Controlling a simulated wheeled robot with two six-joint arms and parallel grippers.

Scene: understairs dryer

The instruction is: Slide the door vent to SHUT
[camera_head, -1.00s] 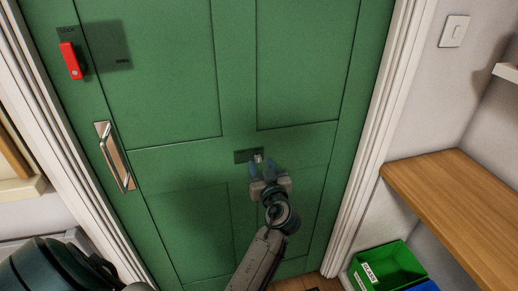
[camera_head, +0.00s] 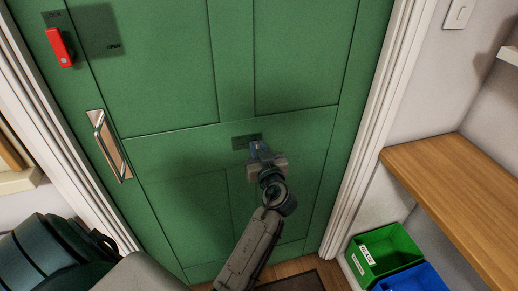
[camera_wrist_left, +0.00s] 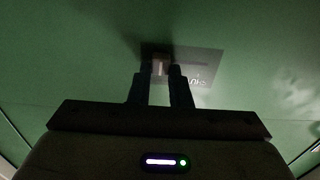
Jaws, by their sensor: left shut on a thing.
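The door vent is a small dark plate (camera_head: 241,142) on the middle rail of the green door (camera_head: 185,150). In the left wrist view, the plate (camera_wrist_left: 208,64) carries pale lettering at its right side, too blurred to read surely. A small pale knob (camera_wrist_left: 160,67) stands at the plate's left part in that view. My left gripper (camera_head: 258,147) is at the plate with its fingers shut on the knob; its fingers (camera_wrist_left: 165,77) hide part of it. In the head view the fingers cover the knob. My right gripper is not in view.
A red lock lever (camera_head: 59,48) and a metal pull handle (camera_head: 108,145) are on the door's left side. A wooden shelf (camera_head: 455,190) is at right, with a green bin (camera_head: 385,250) and a blue bin (camera_head: 418,280) below. A dark teal rounded object (camera_head: 50,255) is at lower left.

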